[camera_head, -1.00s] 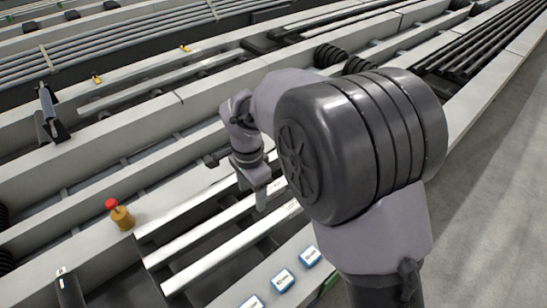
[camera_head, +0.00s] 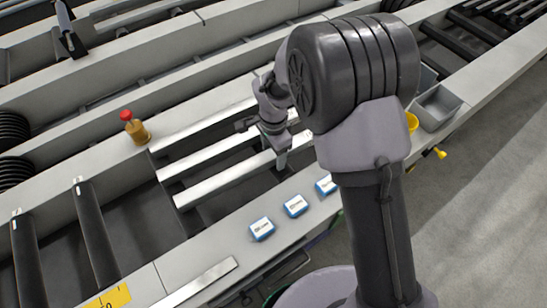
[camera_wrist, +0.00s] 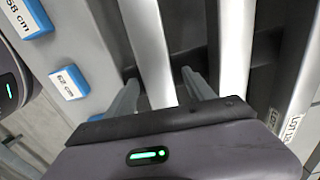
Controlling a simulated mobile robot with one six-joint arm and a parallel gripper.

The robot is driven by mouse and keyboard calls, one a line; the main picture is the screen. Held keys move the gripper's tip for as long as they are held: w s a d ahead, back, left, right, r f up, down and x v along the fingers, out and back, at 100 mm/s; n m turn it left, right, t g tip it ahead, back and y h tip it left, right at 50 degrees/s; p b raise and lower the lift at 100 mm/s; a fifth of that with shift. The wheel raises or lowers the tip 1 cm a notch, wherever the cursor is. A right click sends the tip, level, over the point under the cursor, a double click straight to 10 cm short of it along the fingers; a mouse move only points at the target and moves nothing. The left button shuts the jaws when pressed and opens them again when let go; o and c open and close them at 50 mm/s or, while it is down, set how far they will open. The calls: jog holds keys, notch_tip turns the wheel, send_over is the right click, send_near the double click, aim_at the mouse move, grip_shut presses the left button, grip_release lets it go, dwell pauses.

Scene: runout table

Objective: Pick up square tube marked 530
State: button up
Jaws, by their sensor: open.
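Three pale square tubes lie side by side on the runout table: a back tube (camera_head: 205,124), a middle tube (camera_head: 212,154) and a front tube (camera_head: 228,179). No mark 530 is legible on any of them. My gripper (camera_head: 281,160) is over the front tube towards its right part. In the wrist view my gripper (camera_wrist: 160,80) is open, and the front tube (camera_wrist: 148,45) runs between its two fingers. The middle tube (camera_wrist: 235,45) is just right of the right finger. The back tube (camera_wrist: 302,95) carries a partly readable LOT label.
Blue-edged cards lie along the front ledge, one (camera_wrist: 68,83) reading 62 cm. A red-topped button (camera_head: 134,126) stands at the tubes' left end. Dark rollers (camera_head: 95,232) are at left. Grey bins (camera_head: 436,106) and a yellow cup (camera_head: 411,122) are at right.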

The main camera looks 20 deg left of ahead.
jog(key=shift+r, duration=0.15)
grip_shut()
dwell(1.2)
